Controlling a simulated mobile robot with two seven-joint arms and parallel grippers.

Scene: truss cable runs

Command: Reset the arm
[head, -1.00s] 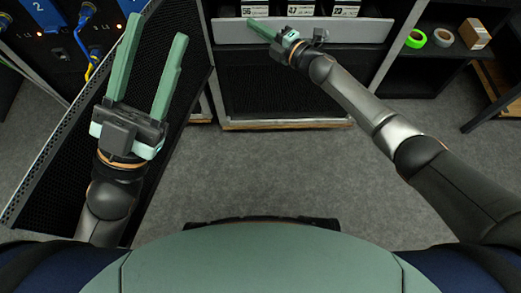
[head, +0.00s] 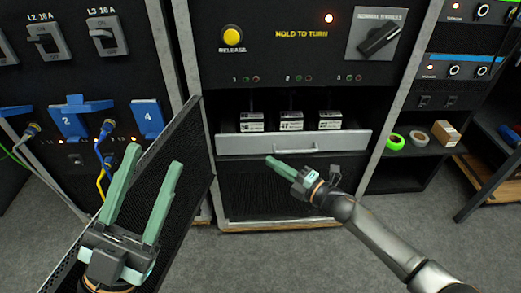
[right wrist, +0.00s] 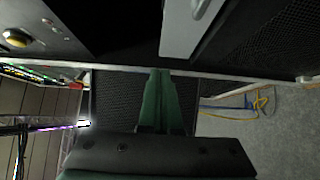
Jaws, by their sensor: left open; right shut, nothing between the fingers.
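My left gripper (head: 140,205) is open and empty at the lower left of the head view, in front of a dark mesh panel. My right gripper (head: 272,164) is shut and empty, just in front of and below the drawer. In the right wrist view its green fingers (right wrist: 160,100) lie together with nothing between them. The right arm reaches in from the lower right.
A drawer (head: 230,145) with a grey front stands open, holding three labelled boxes. Above it are a yellow release button (head: 233,36) and a rotary switch (head: 378,38). A dark mesh panel (head: 190,160) stands at left. Tape rolls (head: 396,141) sit on the right shelf. Grey floor is clear.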

